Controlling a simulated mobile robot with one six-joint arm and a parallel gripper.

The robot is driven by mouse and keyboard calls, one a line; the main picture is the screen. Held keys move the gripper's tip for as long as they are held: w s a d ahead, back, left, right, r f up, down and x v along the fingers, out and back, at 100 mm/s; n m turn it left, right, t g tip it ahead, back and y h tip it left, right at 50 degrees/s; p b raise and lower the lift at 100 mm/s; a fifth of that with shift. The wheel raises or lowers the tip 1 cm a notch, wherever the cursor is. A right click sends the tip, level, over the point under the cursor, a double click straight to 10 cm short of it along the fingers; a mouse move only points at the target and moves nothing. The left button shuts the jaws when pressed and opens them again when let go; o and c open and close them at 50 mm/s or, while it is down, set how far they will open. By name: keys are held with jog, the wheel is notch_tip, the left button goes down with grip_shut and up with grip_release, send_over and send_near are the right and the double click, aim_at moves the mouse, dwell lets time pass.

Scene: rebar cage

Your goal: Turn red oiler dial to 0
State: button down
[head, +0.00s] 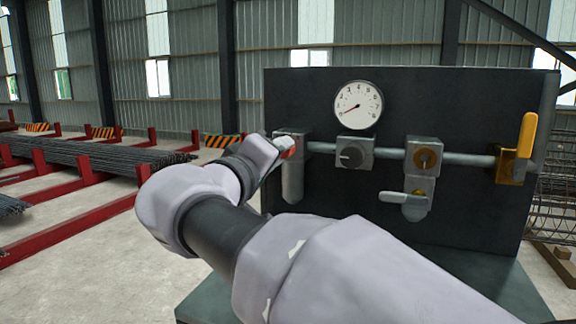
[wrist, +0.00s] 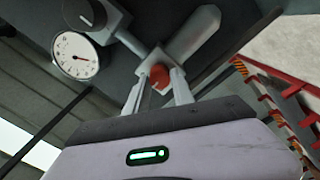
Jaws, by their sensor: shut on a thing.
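The red oiler dial (wrist: 159,77) sits between the two fingers of my gripper (wrist: 158,92) in the wrist view, and the fingers are shut on it. A pale pointer mark shows on its face, but its number markings are too small to read. In the head view the red dial (head: 289,152) is a small patch at the left end of the pipe, partly hidden by my gripper (head: 284,146). The oiler's grey body (head: 292,182) hangs below it in the head view; it also shows in the wrist view (wrist: 193,36).
Red racks with rebar (head: 80,150) stand at left.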

jog(key=shift+n+y+b, duration=0.3)
jog(key=shift+n+b, duration=0.25)
jog(key=shift+n, duration=4.05)
jog(key=c, duration=1.1)
grip_release()
jog(key=shift+d, duration=0.1)
jog(key=v, duration=0.5)
jog(key=b+v, duration=0.1)
jog(key=v, duration=0.5)
jog(key=b+v, duration=0.1)
jog(key=v, duration=0.5)
jog(key=shift+s+f, duration=0.2)
jog(key=shift+f, duration=0.15)
